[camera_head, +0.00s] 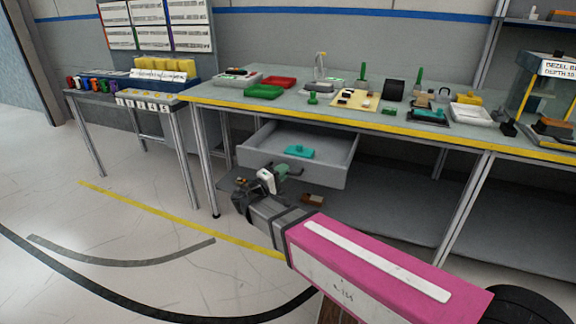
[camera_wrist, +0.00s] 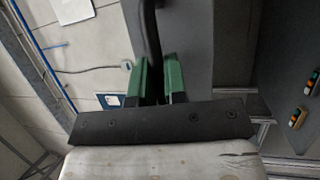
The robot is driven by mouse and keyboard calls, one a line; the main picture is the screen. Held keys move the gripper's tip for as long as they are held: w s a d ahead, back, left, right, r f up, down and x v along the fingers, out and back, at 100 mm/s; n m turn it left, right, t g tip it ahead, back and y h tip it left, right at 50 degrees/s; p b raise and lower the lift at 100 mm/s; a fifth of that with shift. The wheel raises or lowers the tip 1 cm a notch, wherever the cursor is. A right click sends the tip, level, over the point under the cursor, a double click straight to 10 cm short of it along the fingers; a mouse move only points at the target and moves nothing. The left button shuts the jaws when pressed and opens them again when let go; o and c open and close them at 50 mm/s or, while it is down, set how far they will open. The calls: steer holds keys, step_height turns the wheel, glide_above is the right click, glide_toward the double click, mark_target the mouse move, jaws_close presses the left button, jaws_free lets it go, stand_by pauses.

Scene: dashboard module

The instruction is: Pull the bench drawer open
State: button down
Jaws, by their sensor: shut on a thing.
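The grey bench drawer (camera_head: 325,176) stands out from under the workbench, with its inside showing in the head view. A teal object (camera_head: 299,151) lies in it. My gripper (camera_head: 284,170) is at the left part of the drawer's front panel. In the wrist view, the green fingers of my gripper (camera_wrist: 159,72) are closed on a dark bar, the drawer handle (camera_wrist: 151,30). The handle is mostly hidden behind my gripper in the head view.
The workbench (camera_head: 400,127) above carries trays, green tools and small parts. A brown block (camera_head: 312,200) lies on the lower shelf (camera_head: 385,215) below the drawer. A smaller table (camera_head: 100,95) with coloured bins stands at left. The floor in front at left is clear.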

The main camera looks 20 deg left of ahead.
steer(key=shift+s, duration=0.8)
steer(key=c, duration=1.4)
jaws_free()
steer(key=shift+c, duration=0.2)
steer(key=shift+a, duration=0.1)
steer(key=v, duration=1)
steer(key=shift+s+a+f, duration=0.15)
steer(key=shift+s+a, duration=0.1)
steer(key=shift+s, duration=0.05)
